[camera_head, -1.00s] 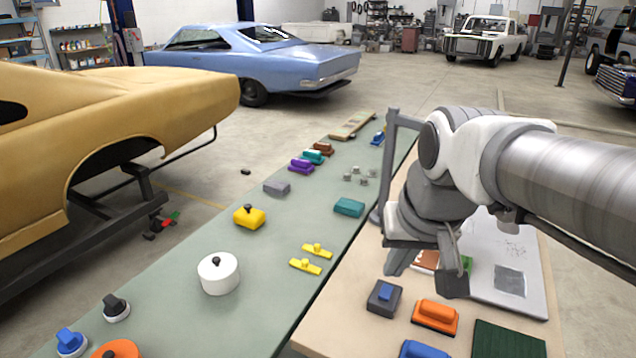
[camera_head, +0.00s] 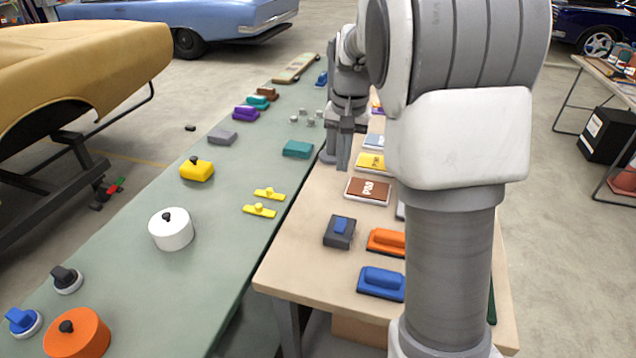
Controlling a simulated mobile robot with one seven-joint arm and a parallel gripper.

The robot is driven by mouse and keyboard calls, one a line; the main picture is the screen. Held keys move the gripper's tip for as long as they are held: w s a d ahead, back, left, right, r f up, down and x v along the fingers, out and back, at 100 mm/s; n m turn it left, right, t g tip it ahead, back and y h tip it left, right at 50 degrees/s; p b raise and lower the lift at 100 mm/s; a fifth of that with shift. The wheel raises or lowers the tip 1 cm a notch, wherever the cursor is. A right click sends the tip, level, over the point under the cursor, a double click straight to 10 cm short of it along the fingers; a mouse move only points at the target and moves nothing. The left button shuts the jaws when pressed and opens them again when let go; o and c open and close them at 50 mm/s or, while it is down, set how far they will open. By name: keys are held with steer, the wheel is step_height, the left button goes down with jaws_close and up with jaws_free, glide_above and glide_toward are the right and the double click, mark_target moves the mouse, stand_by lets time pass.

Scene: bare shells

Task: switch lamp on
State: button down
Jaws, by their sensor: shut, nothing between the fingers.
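I cannot make out a lamp for certain in the current head view. A dark grey box with a blue raised block (camera_head: 339,232) sits on the beige table's left side, in front of my gripper; whether it is a switch I cannot tell. My gripper (camera_head: 343,158) points down at the far left part of the beige table, shut and empty. It is apart from the grey box. My forearm hides much of the table's right side, and my gripper covers what stands behind it.
A long green table (camera_head: 225,185) runs along the left, with a white round pot (camera_head: 171,229), an orange pot (camera_head: 76,333) and yellow clips (camera_head: 262,210). The beige table (camera_head: 300,240) also holds a brown sign (camera_head: 368,190), an orange block (camera_head: 386,241) and a blue block (camera_head: 381,282).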

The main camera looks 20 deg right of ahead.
steer(key=w+d+f+m+g, duration=0.1)
steer(key=w+d+f, duration=0.1)
steer(key=f, duration=0.3)
steer(key=shift+w+d, duration=0.15)
steer(key=shift+w, duration=0.75)
steer(key=shift+f, duration=0.1)
steer(key=shift+s+a+r, duration=0.25)
steer(key=shift+s+a, duration=0.2)
steer(key=shift+s, duration=0.15)
step_height(320, 180, up, 14)
steer(key=s+a+p, duration=0.1)
steer(key=p, duration=0.2)
steer(key=shift+s, duration=0.35)
